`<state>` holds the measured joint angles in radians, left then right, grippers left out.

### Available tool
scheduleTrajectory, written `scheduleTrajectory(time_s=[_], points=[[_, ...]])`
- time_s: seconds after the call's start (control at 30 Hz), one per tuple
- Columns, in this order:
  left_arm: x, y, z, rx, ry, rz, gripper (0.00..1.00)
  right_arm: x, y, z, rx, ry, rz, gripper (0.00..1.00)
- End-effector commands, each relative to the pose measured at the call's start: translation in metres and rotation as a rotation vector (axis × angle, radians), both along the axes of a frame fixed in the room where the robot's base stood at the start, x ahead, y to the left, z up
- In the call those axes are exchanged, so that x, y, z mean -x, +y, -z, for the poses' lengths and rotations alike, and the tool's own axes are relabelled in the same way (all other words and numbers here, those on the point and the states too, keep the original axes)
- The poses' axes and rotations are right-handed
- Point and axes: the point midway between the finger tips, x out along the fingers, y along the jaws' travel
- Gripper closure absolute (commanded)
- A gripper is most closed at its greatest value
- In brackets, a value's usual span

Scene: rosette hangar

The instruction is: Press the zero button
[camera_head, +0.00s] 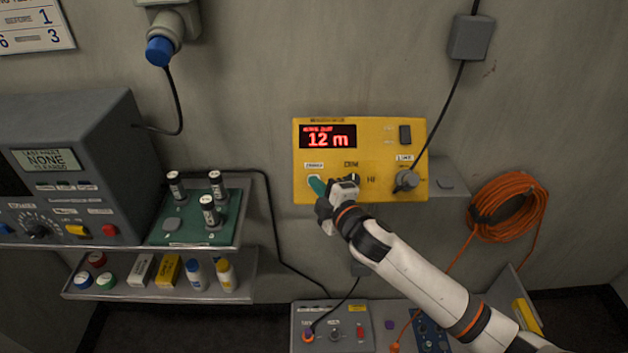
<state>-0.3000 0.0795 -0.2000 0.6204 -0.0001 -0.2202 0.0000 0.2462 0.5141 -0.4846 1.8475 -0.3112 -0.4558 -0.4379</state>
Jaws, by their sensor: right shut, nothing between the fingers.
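The yellow wall box (440,140) has a red display (328,137) reading "12 m". A small white label (314,165), too blurred to read for sure, is at its lower left. Just under that label is a pale round spot with a green piece (317,185), which may be the button. My right gripper (322,190) is shut and empty, with its tips at this spot. It covers part of the box's lower front, and I cannot tell whether it touches or presses the button. My left gripper is not in view.
An orange cable coil (508,205) hangs at the right. A grey instrument (75,150) and shelves with bottles stand at the left. A control panel (333,325) is below.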

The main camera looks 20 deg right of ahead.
Motion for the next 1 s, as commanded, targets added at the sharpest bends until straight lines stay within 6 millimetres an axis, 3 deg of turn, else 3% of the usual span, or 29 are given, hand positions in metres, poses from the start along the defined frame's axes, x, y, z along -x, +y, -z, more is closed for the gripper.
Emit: scheduleTrajectory(time_s=[1.0], points=[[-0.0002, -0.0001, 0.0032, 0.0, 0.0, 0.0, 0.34, -0.0074, -0.002, 0.0067, 0.0, 0.0, 0.0, 1.0]])
